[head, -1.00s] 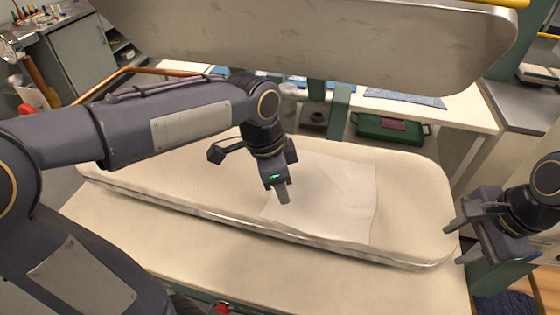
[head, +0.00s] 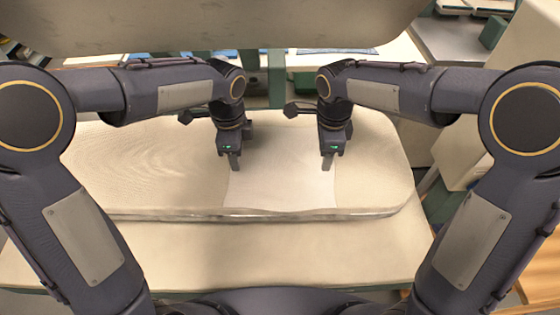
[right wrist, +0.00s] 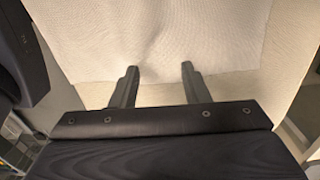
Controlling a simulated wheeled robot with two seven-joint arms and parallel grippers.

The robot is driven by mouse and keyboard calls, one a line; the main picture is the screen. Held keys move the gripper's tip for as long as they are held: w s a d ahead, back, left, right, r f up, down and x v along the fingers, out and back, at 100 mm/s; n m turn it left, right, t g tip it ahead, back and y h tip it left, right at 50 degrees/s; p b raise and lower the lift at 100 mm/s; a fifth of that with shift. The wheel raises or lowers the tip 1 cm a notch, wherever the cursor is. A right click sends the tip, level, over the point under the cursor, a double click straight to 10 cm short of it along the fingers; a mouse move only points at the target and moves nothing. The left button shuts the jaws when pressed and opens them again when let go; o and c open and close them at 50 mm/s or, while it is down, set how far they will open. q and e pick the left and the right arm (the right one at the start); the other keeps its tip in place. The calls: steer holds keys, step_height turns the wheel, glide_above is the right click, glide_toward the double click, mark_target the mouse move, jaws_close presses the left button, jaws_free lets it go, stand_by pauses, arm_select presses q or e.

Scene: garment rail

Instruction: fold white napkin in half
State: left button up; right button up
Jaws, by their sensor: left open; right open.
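The white napkin (head: 280,180) lies spread flat on the cream padded board in the head view, its front edge near the board's front edge. My left gripper (head: 235,167) is open at the napkin's left edge. My right gripper (head: 327,165) is open at its right edge. In the right wrist view the right gripper's two fingers (right wrist: 159,72) are apart with nothing between them, their tips by an edge of pale cloth (right wrist: 160,30). I cannot tell whether either gripper touches the napkin.
The padded board (head: 140,175) lies on a pale table (head: 240,255), with free room left of the napkin. A large pale padded slab (head: 200,25) hangs over the back. A worktop with blue cloth (head: 335,51) stands behind.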

arm_select(q)
steer(key=shift+f, duration=0.4)
arm_select(e)
steer(key=shift+f, duration=0.4)
arm_select(q)
steer(key=shift+f, duration=0.2)
arm_select(e)
steer(key=shift+f, duration=0.2)
arm_select(q)
steer(key=shift+r, duration=0.1)
arm_select(e)
steer(key=shift+r, duration=0.1)
arm_select(q)
steer(key=shift+s, duration=0.1)
arm_select(e)
steer(key=shift+s, duration=0.1)
arm_select(q)
steer(key=shift+c, duration=0.3)
arm_select(e)
steer(key=shift+c, duration=0.3)
arm_select(q)
jaws_close()
arm_select(e)
jaws_close()
